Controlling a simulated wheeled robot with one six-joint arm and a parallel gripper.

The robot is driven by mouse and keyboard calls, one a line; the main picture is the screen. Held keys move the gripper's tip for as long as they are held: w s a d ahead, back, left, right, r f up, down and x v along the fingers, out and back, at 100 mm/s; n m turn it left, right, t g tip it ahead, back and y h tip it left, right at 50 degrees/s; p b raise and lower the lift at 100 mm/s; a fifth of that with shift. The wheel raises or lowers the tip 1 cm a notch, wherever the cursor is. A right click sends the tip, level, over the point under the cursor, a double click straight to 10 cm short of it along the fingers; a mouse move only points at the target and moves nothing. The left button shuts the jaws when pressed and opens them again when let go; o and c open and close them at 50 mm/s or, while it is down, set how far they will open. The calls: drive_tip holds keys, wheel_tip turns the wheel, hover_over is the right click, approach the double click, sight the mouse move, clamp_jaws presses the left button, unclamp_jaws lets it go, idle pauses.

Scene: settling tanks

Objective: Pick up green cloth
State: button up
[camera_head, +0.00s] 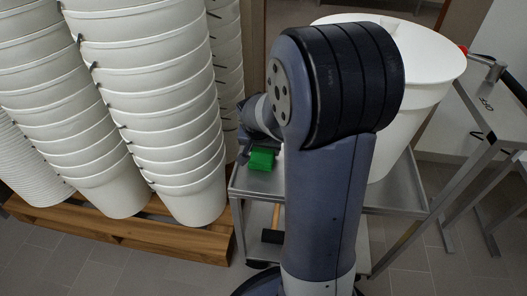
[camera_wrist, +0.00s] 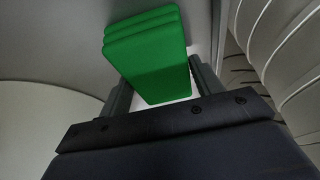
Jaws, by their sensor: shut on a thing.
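The green cloth (camera_wrist: 150,58) is a bright green folded stack with rounded corners. In the wrist view it sits between the two fingers of my gripper (camera_wrist: 158,88), which is shut on it. In the head view the green cloth (camera_head: 262,159) shows at the left end of the metal cart's top, just left of my arm. My arm hides most of the gripper in the head view. I cannot tell whether the cloth still touches the cart top.
The metal cart (camera_head: 390,196) has a large white bucket (camera_head: 412,112) on its right part, behind my arm. Tall stacks of white buckets (camera_head: 150,95) stand on a wooden pallet (camera_head: 120,232) at left. A metal frame (camera_head: 450,185) stands at right. Tiled floor is free at front left.

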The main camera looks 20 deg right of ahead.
drive_tip(key=shift+c, duration=1.3)
wheel_tip(320, 180, up, 10)
drive_tip(key=p, duration=0.3)
drive_tip(key=o, duration=0.3)
drive_tip(key=shift+c, duration=1.1)
